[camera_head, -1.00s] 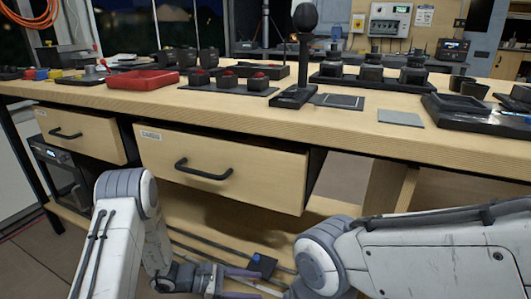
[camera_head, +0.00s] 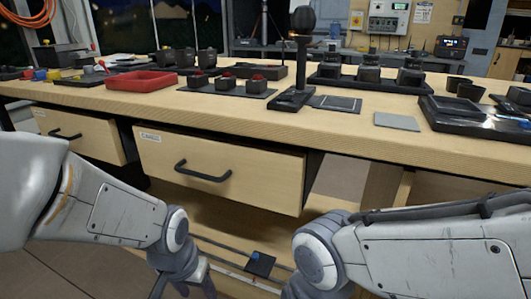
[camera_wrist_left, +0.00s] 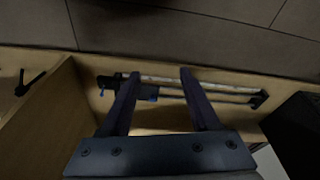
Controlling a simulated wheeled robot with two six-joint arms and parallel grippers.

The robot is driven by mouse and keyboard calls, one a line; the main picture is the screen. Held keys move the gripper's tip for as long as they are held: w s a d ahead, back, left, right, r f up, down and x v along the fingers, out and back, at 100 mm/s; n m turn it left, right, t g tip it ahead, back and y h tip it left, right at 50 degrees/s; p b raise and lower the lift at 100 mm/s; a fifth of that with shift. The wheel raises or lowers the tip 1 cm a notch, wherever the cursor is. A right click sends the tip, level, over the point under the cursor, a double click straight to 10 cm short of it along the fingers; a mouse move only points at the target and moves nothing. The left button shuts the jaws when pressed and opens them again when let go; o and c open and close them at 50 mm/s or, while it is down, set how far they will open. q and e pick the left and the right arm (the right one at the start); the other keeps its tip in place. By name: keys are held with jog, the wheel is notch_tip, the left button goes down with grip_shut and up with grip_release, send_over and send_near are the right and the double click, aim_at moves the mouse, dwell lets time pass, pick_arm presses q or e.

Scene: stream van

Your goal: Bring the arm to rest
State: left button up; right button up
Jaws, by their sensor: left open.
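My left arm (camera_head: 110,210) comes in from the left, bent, with its wrist low in front of the bench's lower shelf. My left gripper (camera_wrist_left: 159,80) is open in the left wrist view, with nothing between its two dark fingers. It points toward rods on the shelf, and I cannot tell how far off they are. My right arm (camera_head: 430,250) reaches in from the right along the bottom of the head view. Its gripper is out of view.
The wooden bench (camera_head: 250,120) carries a red tray (camera_head: 142,81), a black stand (camera_head: 300,60) and a grey plate (camera_head: 397,121). Two drawers with black handles (camera_head: 203,172) front it. Rods with a black, blue-knobbed clamp (camera_head: 260,263) lie on the lower shelf.

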pick_arm(q)
jog(key=s+d+r+m+g+p, duration=0.2)
jog(key=s+d+r+m+p, duration=0.35)
jog(key=s+d+r, duration=0.55)
notch_tip(320, 180, up, 36)
jog(key=a+p, duration=0.2)
jog(key=p, duration=3.4)
jog(key=shift+s+h, duration=0.25)
jog(key=shift+h, duration=0.05)
